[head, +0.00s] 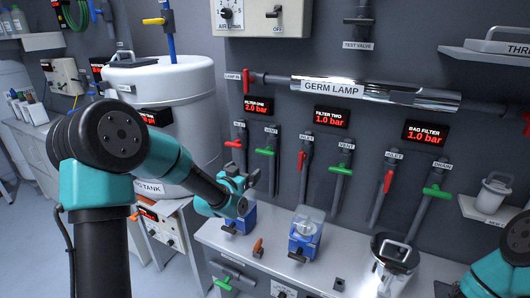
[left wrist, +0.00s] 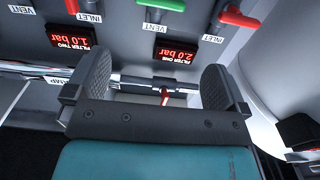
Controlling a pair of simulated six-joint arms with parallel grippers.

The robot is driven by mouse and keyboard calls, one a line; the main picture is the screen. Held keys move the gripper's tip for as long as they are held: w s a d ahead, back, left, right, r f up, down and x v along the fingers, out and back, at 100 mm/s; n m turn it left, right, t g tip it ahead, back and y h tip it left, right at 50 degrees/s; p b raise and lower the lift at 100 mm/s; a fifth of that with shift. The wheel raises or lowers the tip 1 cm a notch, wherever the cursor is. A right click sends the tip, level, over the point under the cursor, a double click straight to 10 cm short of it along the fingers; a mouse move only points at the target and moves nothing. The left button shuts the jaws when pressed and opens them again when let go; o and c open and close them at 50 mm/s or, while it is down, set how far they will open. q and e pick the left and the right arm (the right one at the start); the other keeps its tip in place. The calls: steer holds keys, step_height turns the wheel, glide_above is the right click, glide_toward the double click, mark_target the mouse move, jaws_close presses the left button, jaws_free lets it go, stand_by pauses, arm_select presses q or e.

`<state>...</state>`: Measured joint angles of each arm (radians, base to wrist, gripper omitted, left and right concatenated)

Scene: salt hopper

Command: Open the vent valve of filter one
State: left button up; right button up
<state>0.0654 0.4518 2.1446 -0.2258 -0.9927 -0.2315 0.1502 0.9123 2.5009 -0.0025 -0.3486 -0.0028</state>
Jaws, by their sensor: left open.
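The vent valve of filter one has a green handle (head: 265,152), set crosswise on its pipe below the VENT label. The filter one display (head: 258,106) above it reads 2.0 bar. My left gripper (head: 250,181) is below the green handle and apart from it, in front of the bench's back edge. In the left wrist view, which is upside down, the left gripper (left wrist: 155,85) is open with nothing between its fingers. The green handle (left wrist: 160,4) is at that view's top edge, partly cut off. My right gripper is out of view.
The filter one inlet's red handle (head: 233,144) is just left of the vent. Filter two's red inlet handle (head: 301,160) and green vent handle (head: 341,171) are to the right. A germ lamp (head: 375,91) runs above. A blue-based filter unit (head: 306,232) stands on the bench.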

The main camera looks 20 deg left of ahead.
mark_target(264, 152)
arm_select(q)
steer(key=w, duration=0.5)
steer(key=w+d, duration=0.1)
steer(key=w, duration=0.5)
steer(key=w+d, duration=0.1)
steer(key=w, duration=0.4)
steer(key=shift+w+d, duration=0.1)
steer(key=shift+w, duration=0.15)
steer(key=c, duration=0.6)
